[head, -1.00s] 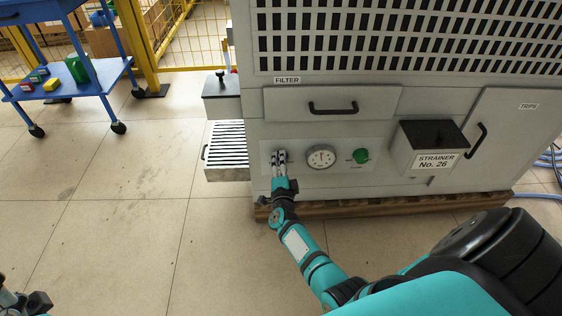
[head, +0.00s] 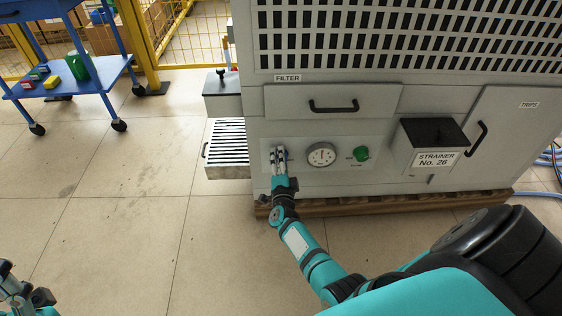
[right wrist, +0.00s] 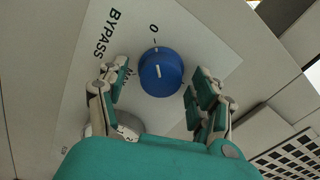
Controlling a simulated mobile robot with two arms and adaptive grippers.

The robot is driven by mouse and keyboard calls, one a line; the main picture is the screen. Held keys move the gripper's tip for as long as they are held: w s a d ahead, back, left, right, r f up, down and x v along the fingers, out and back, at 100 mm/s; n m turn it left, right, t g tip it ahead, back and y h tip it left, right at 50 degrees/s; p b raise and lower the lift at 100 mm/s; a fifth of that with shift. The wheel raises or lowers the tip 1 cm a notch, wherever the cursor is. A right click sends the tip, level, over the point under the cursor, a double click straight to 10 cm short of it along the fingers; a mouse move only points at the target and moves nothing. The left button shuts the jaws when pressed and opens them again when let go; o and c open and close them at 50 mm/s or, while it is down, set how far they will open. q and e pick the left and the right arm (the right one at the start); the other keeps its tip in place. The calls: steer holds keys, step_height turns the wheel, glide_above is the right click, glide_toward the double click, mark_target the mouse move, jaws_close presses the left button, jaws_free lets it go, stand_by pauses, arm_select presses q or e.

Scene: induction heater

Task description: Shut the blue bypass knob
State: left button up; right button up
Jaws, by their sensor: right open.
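The blue bypass knob (right wrist: 161,73) shows in the right wrist view on a pale panel. A short white mark on its face runs roughly up and down the picture, about in line with the "0" print above it. "BYPASS" and "MAX" are printed to its left. My right gripper (right wrist: 158,82) is open, with one finger on each side of the knob and visible gaps on both sides. In the head view my right gripper (head: 278,156) is at the panel's left end and hides the knob. My left gripper (head: 32,298) is partly in view at the bottom left corner.
Right of my right gripper are a round gauge (head: 321,155) and a green knob (head: 361,153). The strainer box (head: 434,151) juts out further right. The filter drawer (head: 365,103) with its black handle is above. A slatted tray (head: 228,143) sticks out at the left.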

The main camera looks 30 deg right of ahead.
steer(key=shift+s, duration=0.1)
steer(key=v, duration=1.2)
